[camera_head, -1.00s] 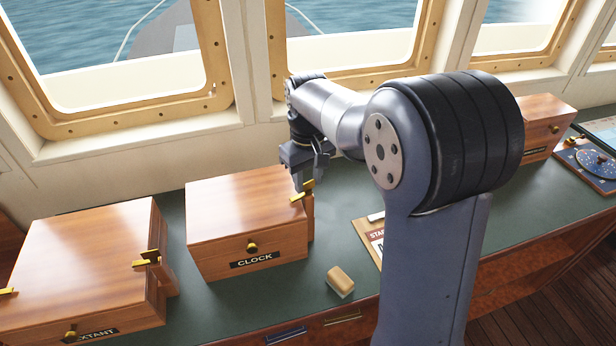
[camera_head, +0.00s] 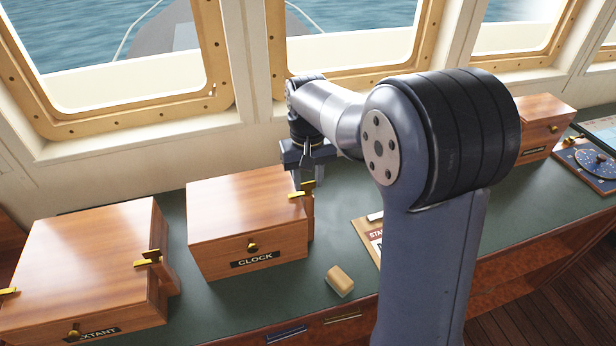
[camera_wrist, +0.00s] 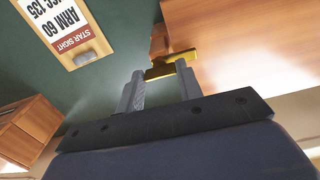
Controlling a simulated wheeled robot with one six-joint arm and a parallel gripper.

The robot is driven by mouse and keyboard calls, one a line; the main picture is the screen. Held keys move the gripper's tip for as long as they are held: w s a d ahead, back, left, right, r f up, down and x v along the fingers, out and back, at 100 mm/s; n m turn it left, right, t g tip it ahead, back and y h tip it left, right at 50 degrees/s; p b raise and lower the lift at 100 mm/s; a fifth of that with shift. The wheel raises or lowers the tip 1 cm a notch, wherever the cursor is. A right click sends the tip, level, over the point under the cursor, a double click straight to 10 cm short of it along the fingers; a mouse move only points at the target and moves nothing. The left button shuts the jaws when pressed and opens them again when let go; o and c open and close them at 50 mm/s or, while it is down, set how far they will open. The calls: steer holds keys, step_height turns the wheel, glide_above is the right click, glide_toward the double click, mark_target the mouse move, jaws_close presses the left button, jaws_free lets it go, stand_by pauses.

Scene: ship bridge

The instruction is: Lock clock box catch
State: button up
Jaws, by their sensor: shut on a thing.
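The clock box (camera_head: 240,215) is a closed wooden box labelled CLOCK on the counter, with a brass knob on its front. Its brass catch (camera_head: 301,191) is on the right side near the lid's edge. My gripper (camera_head: 306,180) is at that catch, coming down from above. In the wrist view the two fingers reach to the brass catch (camera_wrist: 168,70), and my gripper is shut on it. The fingertips partly hide the catch, so I cannot tell its exact angle.
The sextant box (camera_head: 85,255) stands to the left with its own brass catch (camera_head: 148,258). A small wooden block (camera_head: 340,281) lies in front on the counter. A star sight board (camera_head: 368,235) lies right of the clock box. Another wooden box (camera_head: 545,125) stands farther right.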

mark_target(308, 183)
steer(key=o, duration=1)
steer(key=shift+r, duration=0.1)
step_height(308, 183, up, 11)
steer(key=shift+f+b, duration=0.2)
steer(key=shift+b, duration=0.35)
step_height(308, 183, down, 11)
steer(key=shift+r+p, duration=0.1)
steer(key=shift+p, duration=0.5)
steer(key=shift+n, duration=0.3)
steer(key=shift+n+b, duration=0.3)
steer(key=shift+n, duration=0.5)
